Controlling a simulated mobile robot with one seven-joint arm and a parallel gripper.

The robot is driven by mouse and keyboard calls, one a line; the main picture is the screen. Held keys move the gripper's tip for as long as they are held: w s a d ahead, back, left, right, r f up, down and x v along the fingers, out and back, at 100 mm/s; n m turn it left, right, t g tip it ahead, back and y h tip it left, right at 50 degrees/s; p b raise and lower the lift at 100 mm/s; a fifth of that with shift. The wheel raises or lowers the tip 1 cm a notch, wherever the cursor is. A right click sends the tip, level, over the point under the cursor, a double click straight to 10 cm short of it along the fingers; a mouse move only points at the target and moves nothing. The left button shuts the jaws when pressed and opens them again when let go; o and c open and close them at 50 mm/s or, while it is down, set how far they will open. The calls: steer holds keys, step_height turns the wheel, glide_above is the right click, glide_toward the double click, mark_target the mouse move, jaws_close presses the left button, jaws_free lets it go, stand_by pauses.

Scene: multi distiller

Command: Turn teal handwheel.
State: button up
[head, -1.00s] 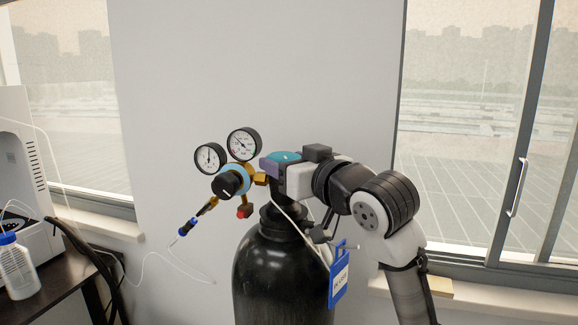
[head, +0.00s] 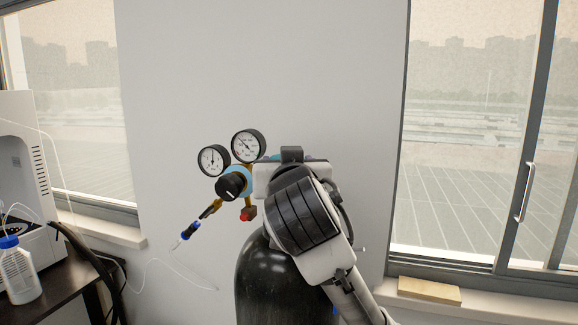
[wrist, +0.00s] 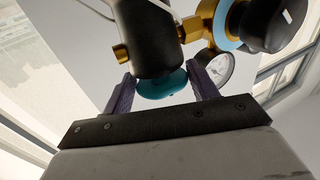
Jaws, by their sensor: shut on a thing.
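The teal handwheel (wrist: 163,86) sits on top of the black gas cylinder (head: 282,275). In the head view only slivers of teal show behind my gripper. In the wrist view my gripper (wrist: 164,92) is shut on the handwheel, with one purple finger on each side of its rim. The dark cylinder valve neck (wrist: 150,35) is beside the wheel in that view. My wrist and forearm cover the valve and much of the cylinder's upper right in the head view.
A brass regulator with two dial gauges (head: 248,146) and a black knob (head: 231,186) stands close left of my gripper. A thin hose loops below it. A white machine (head: 30,175) and a blue-capped bottle (head: 18,272) are far left. Wall and windows lie behind.

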stand_by(0.3)
steer(key=o, duration=0.9)
steer(key=shift+y, duration=0.3)
steer(key=n+y, duration=0.1)
steer(key=n+y+p, duration=0.1)
steer(key=shift+d+g+y, duration=0.25)
steer(key=shift+g+y, duration=0.05)
steer(key=n+g+y, duration=0.1)
steer(key=y, duration=0.1)
steer(key=n+g+y+p, duration=0.1)
steer(key=n+y, duration=0.1)
steer(key=n+g+y, duration=0.1)
steer(key=n+y, duration=0.1)
steer(key=y, duration=0.1)
steer(key=shift+w+d+r+g+p, duration=0.1)
steer(key=shift+w+d+g+p, duration=0.1)
steer(key=shift+d+g+p, duration=0.15)
steer(key=shift+s+d+n+g+y, duration=0.1)
steer(key=shift+n+g+y, duration=0.15)
steer(key=shift+n+y, duration=0.15)
steer(key=b+v, duration=0.4)
steer(key=v, duration=0.9)
steer(key=shift+s+b, duration=0.25)
steer(key=shift+b, duration=0.15)
steer(key=shift+d, duration=0.1)
